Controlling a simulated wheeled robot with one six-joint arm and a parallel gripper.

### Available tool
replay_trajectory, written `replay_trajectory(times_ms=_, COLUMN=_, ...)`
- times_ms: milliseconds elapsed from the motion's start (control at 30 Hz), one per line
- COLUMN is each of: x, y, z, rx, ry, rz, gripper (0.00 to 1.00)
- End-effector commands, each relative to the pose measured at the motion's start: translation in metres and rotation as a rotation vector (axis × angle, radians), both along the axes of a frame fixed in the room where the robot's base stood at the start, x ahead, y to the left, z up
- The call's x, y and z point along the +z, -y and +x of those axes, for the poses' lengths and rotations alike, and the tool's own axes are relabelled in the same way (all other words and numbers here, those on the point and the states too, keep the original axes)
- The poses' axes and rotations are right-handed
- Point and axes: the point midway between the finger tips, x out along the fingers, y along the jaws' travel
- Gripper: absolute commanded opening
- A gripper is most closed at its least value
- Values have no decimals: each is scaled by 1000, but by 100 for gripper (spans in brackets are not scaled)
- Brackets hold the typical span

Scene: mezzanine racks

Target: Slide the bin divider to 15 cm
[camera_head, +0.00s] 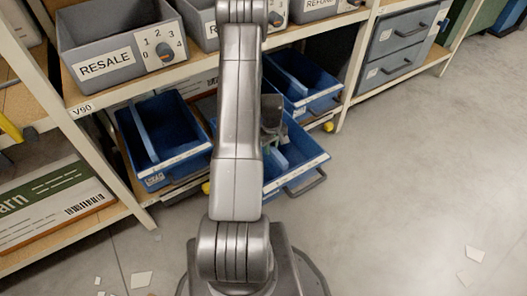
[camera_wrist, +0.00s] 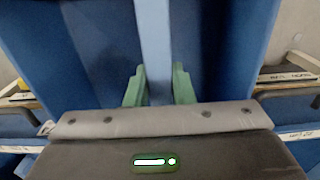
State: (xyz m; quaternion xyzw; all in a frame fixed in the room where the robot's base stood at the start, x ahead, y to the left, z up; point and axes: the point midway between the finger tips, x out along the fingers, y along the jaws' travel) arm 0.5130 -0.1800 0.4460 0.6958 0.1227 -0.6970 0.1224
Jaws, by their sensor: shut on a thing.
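Three blue bins sit on the lower shelf. The middle blue bin (camera_head: 303,172) is pulled out toward the floor, and my arm hides its left part. My gripper (camera_wrist: 158,86) reaches down into this bin. In the wrist view its two green fingers are shut on a light blue upright divider (camera_wrist: 153,35), one on each side. The divider runs away from my gripper between darker blue bin walls (camera_wrist: 30,60). A pale strip with small marks lies along the bin's front edge in the head view, too small to read. In the head view the fingertips and divider are mostly hidden.
The left blue bin (camera_head: 178,158) and the back blue bin (camera_head: 325,98) flank the middle one. A grey RESALE bin (camera_head: 105,68) with a numbered dial stands on the shelf above. Grey drawers (camera_head: 398,45) are at the right. The floor at right is open, with paper scraps (camera_head: 474,254).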

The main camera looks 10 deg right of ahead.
Motion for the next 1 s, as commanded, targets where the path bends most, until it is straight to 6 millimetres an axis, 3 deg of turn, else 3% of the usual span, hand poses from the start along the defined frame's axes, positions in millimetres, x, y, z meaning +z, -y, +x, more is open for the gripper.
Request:
replay_trajectory(times_ms=100, x=-1, y=22, z=9, rx=-4, ry=4, rz=-1, gripper=0)
replay_trajectory(times_ms=200, x=0, y=30, z=11, rx=-1, ry=4, rz=-1, gripper=0)
replay_trajectory(times_ms=500, x=1, y=31, z=12, rx=0, ry=3, rz=0, gripper=0)
replay_trajectory(times_ms=533, x=1, y=31, z=12, rx=0, ry=2, rz=0, gripper=28)
replay_trajectory(times_ms=600, x=0, y=31, z=12, rx=0, ry=2, rz=0, gripper=41)
replay_trajectory(times_ms=1000, x=8, y=31, z=12, rx=0, ry=2, rz=0, gripper=44)
